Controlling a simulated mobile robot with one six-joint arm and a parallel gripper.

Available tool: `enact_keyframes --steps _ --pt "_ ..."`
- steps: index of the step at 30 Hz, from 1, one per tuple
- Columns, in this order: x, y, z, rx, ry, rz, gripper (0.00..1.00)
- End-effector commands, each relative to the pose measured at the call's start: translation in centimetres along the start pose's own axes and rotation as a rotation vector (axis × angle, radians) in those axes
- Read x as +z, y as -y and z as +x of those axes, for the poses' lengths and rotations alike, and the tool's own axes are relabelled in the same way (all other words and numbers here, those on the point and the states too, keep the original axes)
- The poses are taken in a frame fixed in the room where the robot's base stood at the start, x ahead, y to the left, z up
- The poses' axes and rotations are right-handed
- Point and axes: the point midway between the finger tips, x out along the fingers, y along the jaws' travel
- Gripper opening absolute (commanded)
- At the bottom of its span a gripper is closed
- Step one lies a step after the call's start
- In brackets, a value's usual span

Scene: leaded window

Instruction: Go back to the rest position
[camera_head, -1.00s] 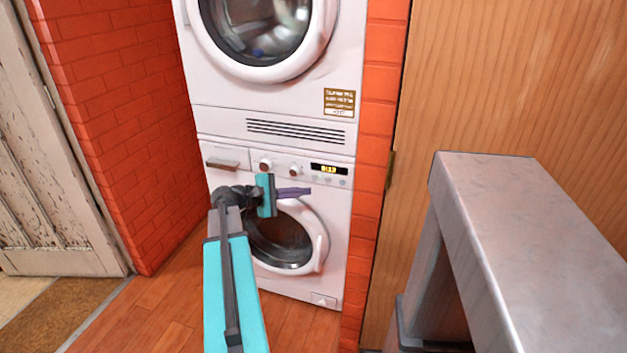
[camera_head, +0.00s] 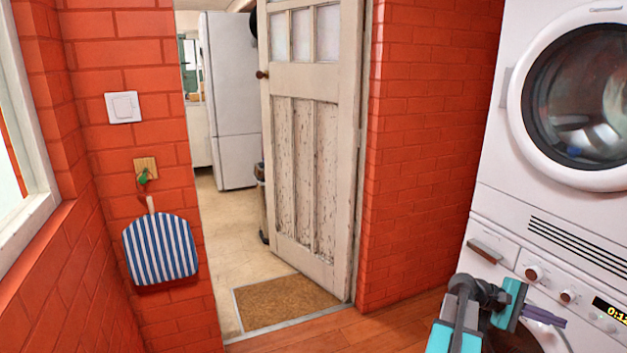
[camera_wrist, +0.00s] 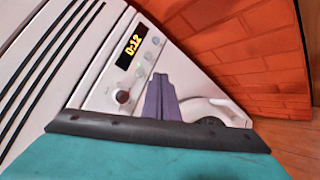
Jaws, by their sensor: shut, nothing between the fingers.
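My gripper (camera_head: 543,316) is at the lower right of the head view, in front of the lower washing machine (camera_head: 494,246). Its purple fingers are together with nothing between them. In the wrist view the fingers (camera_wrist: 160,98) point toward the machine's control panel, with a lit display (camera_wrist: 130,47), a knob (camera_wrist: 121,96) and the white door rim (camera_wrist: 215,112). I cannot tell the exact gap between the fingers and the machine. Most of the lower machine is cut off or hidden behind my arm in the head view.
An upper machine (camera_head: 487,150) sits above. A worn white door (camera_head: 305,180) stands open onto a room with a fridge (camera_head: 232,100). A brown doormat (camera_head: 285,302) lies at the doorway.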

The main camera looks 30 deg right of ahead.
Motion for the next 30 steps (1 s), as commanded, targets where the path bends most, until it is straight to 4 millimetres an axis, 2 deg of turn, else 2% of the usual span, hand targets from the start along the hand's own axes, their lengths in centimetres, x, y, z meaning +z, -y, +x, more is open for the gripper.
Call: enact_keyframes --steps 7,14,23,30 --pt "-4.6 1.4 -7.1 0.053 -0.096 -0.080 0.00" --pt "-8.3 4.8 -14.1 0.095 -0.189 -0.170 0.00" --pt "-11.6 11.9 -22.8 0.103 -0.326 -0.294 0.00" --pt "-12.6 19.1 -29.1 0.080 -0.435 -0.391 0.00"
